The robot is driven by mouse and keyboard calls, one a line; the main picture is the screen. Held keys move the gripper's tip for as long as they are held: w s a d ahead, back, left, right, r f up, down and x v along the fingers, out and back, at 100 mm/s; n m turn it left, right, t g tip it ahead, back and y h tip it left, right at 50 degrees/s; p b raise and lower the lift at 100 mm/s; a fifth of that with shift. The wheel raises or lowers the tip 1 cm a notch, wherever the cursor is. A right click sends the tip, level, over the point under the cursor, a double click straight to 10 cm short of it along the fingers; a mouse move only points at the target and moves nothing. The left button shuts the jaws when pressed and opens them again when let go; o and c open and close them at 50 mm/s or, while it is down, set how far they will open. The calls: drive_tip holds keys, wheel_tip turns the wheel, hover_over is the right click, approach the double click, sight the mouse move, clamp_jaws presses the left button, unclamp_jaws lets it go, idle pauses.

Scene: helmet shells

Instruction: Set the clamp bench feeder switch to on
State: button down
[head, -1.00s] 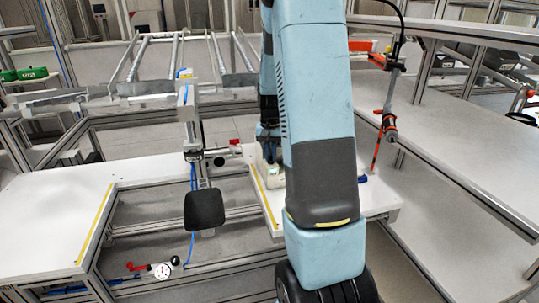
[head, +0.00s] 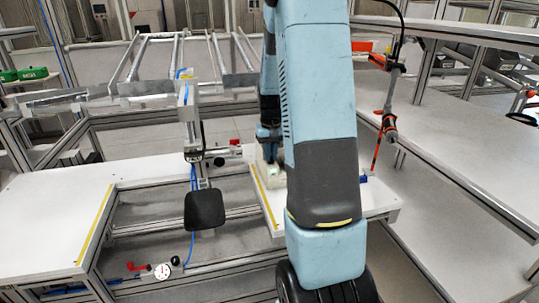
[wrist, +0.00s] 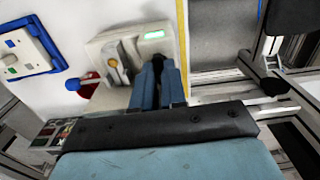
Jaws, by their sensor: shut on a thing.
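The feeder switch box (wrist: 108,47) is a pale beige housing on the white bench top in the wrist view. A lit green indicator (wrist: 154,35) is on its upper right. A small lever with an orange-yellow end (wrist: 114,72) stands on its left part. My gripper (wrist: 158,68) has its dark fingertips close together against the right part of the box, below the green light. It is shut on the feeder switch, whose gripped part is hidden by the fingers. In the head view the box (head: 272,180) is mostly hidden behind my arm.
A yellow strip (head: 267,204) runs along the bench edge. A black pad (head: 205,210) stands left of my arm, and an orange hanging tool (head: 388,125) to the right.

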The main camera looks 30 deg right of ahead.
drive_tip(key=c, duration=1.5)
unclamp_jaws()
drive_tip(key=shift+w, duration=0.15)
drive_tip(key=shift+o, duration=0.2)
wheel_tip(320, 180, up, 14)
drive_tip(key=shift+f, duration=0.15)
drive_tip(key=shift+a, duration=0.1)
drive_tip(key=s+a+r+n+t, duration=0.1)
drive_tip(key=s+a+r+t, duration=0.2)
drive_tip(key=s+a+r, duration=0.7)
drive_tip(key=s+a+f+n+t, duration=0.1)
drive_tip(key=s+a, duration=0.3)
drive_tip(key=s, duration=0.4)
drive_tip(key=s+a+f+n+t, duration=0.1)
drive_tip(key=s+a, duration=0.4)
drive_tip(key=s, duration=0.2)
drive_tip(key=shift+s+a+f+t, duration=0.2)
drive_tip(key=shift+s+a+t, duration=0.1)
drive_tip(key=shift+s, duration=0.1)
